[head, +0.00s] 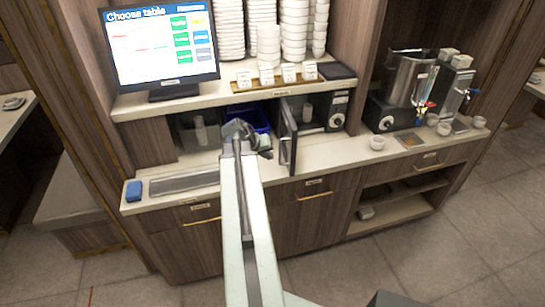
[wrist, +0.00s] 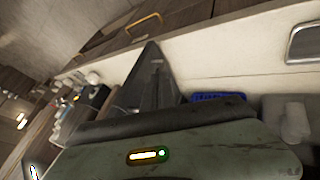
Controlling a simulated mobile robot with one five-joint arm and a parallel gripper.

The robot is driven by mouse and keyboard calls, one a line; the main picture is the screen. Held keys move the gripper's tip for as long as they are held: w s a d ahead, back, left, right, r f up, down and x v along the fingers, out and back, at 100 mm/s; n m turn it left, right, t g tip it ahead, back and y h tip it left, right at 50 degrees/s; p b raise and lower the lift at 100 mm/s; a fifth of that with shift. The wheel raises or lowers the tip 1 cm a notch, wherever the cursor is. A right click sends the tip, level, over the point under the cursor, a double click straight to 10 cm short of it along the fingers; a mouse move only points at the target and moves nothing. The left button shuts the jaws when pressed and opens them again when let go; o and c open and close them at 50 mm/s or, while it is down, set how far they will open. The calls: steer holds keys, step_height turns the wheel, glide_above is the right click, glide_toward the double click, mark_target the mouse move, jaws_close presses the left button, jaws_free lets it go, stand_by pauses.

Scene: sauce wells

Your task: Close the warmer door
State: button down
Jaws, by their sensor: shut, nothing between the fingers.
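The warmer (head: 338,109) is a dark box with a control panel on its right side, under the shelf in the head view. Its door (head: 289,150) stands open as a dark upright panel jutting toward the front of the counter, at the warmer's left edge. My gripper (head: 242,130) is shut and empty. It is left of the door, in front of the open bay with the blue tub; I cannot tell whether it touches the door. In the wrist view a dark wedge shape and my own dark body fill the middle, and the door is not clearly made out.
A blue tub (head: 247,119) sits in the bay behind my gripper. A screen (head: 160,45) and cup stacks stand on the shelf above. A blue sponge (head: 133,190) lies at the counter's left. A small cup (head: 377,142) stands right of the warmer, near a metal urn (head: 411,80).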

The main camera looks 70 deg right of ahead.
mark_target(290, 162)
steer(key=s+d+f+b, duration=0.1)
steer(key=d+f, duration=0.1)
steer(key=s+d+f+b, duration=0.1)
steer(key=s+d, duration=0.1)
steer(key=s+d+f+b, duration=0.1)
steer(key=d+f+b, duration=0.1)
steer(key=shift+s+d+f, duration=0.1)
steer(key=shift+s+f, duration=0.25)
steer(key=shift+d, duration=0.15)
